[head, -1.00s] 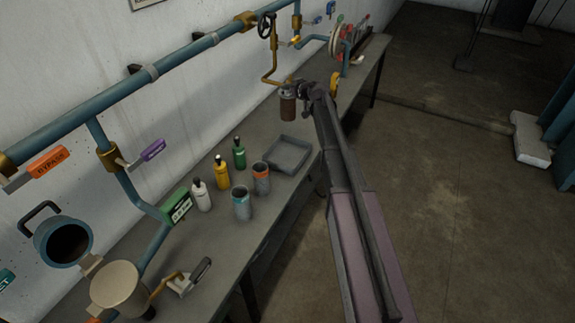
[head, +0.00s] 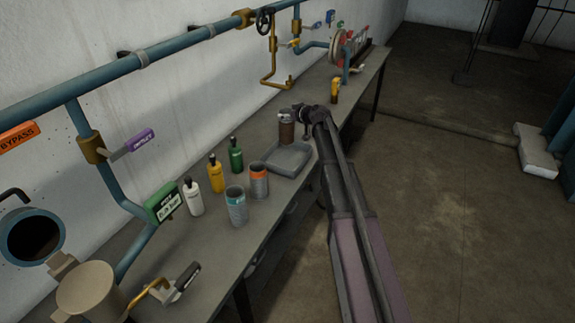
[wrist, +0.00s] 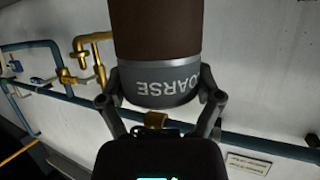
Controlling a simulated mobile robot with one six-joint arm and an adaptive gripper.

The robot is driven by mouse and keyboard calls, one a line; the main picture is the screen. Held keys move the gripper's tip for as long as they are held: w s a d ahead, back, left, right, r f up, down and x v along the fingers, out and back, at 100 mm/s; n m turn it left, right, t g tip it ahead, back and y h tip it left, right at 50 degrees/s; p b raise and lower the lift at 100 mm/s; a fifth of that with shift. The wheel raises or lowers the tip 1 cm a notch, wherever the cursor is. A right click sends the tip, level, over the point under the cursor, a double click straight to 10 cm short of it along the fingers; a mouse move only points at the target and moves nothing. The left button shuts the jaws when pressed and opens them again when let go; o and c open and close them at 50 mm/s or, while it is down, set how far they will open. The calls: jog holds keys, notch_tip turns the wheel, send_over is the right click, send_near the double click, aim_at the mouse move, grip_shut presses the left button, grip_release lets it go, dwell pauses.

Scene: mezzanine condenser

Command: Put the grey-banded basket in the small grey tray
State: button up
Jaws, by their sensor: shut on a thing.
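My gripper (wrist: 160,74) is shut on the grey-banded basket, a brown cylinder (wrist: 157,28) with a grey band lettered COARSE, upside down in the wrist view. One finger is on each side of the band. In the head view the basket (head: 287,130) hangs upright from my gripper (head: 297,114), at the back part of the small grey tray (head: 270,168). The tray is a shallow square on the bench and looks empty in its visible part. Whether the basket's bottom touches the tray is unclear.
An orange-banded basket (head: 259,182) and a blue-banded basket (head: 236,208) stand left of the tray. Green (head: 236,155), yellow (head: 216,175) and white (head: 193,199) bottles stand nearer the wall. A brass pipe (head: 273,65) comes down behind. Bench (head: 325,98) beyond the tray is partly clear.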

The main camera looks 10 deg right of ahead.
aim_at(291, 135)
dwell(0.3)
notch_tip(291, 135, down, 6)
jog(key=b, duration=0.6)
jog(key=shift+f, duration=0.15)
dwell(0.3)
jog(key=shift+f+b, duration=1.9)
jog(key=shift+b, duration=0.1)
jog(key=shift+f, duration=0.15)
jog(key=o, duration=1.1)
jog(key=shift+r, duration=0.25)
